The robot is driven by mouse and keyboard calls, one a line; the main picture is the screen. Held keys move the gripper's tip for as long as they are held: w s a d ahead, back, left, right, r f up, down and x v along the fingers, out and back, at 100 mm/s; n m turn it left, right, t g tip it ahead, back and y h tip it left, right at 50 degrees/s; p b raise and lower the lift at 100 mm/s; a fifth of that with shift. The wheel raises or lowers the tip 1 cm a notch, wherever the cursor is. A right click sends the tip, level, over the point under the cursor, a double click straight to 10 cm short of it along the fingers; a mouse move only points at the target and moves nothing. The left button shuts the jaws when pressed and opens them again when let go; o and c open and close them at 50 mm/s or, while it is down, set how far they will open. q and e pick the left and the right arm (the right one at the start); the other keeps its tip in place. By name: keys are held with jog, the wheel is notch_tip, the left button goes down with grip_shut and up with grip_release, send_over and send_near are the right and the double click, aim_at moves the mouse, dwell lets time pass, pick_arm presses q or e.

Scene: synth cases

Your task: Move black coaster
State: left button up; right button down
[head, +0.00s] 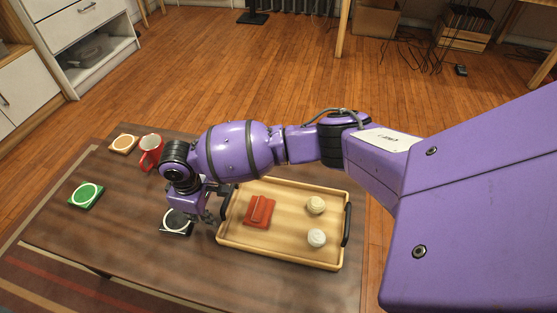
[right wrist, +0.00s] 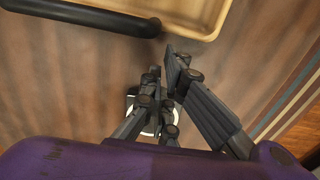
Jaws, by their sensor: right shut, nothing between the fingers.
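The black coaster (head: 176,229), square with a white ring, lies on the brown table left of the tray. My right gripper (head: 208,217) is just above and to the right of it, between the coaster and the tray's left handle. The gripper is shut with nothing between its fingers. In the right wrist view the coaster (right wrist: 130,102) shows partly behind the fingers (right wrist: 164,72), which hide most of it. I cannot tell whether the fingers touch it. My left gripper is not in view.
A wooden tray (head: 281,259) with black handles holds a red object (head: 259,211) and two small round items (head: 316,205). A red mug (head: 151,150), an orange-marked coaster (head: 124,143) and a green coaster (head: 86,195) are at the left. The table's front middle is clear.

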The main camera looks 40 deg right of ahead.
notch_tip(320, 180, down, 2)
jog(key=shift+f, duration=0.1)
jog(key=shift+f+b, duration=0.1)
jog(key=shift+b, duration=0.2)
